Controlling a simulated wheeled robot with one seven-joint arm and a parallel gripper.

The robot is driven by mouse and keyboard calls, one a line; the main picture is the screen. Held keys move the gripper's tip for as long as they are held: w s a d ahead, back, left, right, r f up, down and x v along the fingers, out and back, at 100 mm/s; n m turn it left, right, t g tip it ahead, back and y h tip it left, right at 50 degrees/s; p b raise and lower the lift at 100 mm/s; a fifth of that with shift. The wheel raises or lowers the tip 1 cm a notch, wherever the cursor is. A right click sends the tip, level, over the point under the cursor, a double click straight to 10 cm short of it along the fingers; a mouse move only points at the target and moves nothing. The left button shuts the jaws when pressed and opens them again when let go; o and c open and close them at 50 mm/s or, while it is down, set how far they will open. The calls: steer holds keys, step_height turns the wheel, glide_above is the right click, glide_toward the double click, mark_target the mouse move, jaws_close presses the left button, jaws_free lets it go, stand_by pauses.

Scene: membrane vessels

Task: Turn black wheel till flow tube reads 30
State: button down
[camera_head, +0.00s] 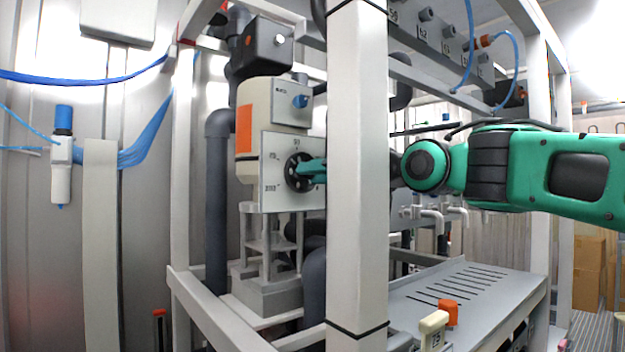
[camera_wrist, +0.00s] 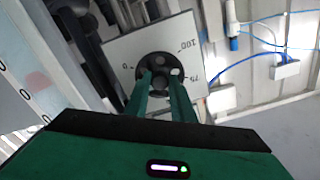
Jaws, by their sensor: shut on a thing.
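The black wheel (camera_head: 294,172) sits on a white square dial plate (camera_head: 275,198) on the valve actuator behind the frame post. In the wrist view the round wheel (camera_wrist: 157,58) has holes, and the dial plate (camera_wrist: 118,43) shows 0, 75 and 100. My gripper (camera_head: 308,170) reaches the wheel from the right, partly hidden by the post. Its two green fingers (camera_wrist: 161,78) are on the wheel, shut on part of it. A pale panel with figures and a reddish patch (camera_wrist: 40,80) is at the left of the wrist view; I cannot tell whether it is the flow tube. No reading is legible.
A white upright post (camera_head: 357,180) stands close in front of my gripper. Dark pipes (camera_head: 217,200) run beside the actuator. A slotted grey bench (camera_head: 465,290) is below right, with an orange-capped item (camera_head: 448,313).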

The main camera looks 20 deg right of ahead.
steer(key=shift+d, duration=0.15)
steer(key=c, duration=1.5)
jaws_free()
steer(key=v, duration=1)
steer(key=shift+s+d, duration=0.1)
steer(key=shift+s, duration=0.2)
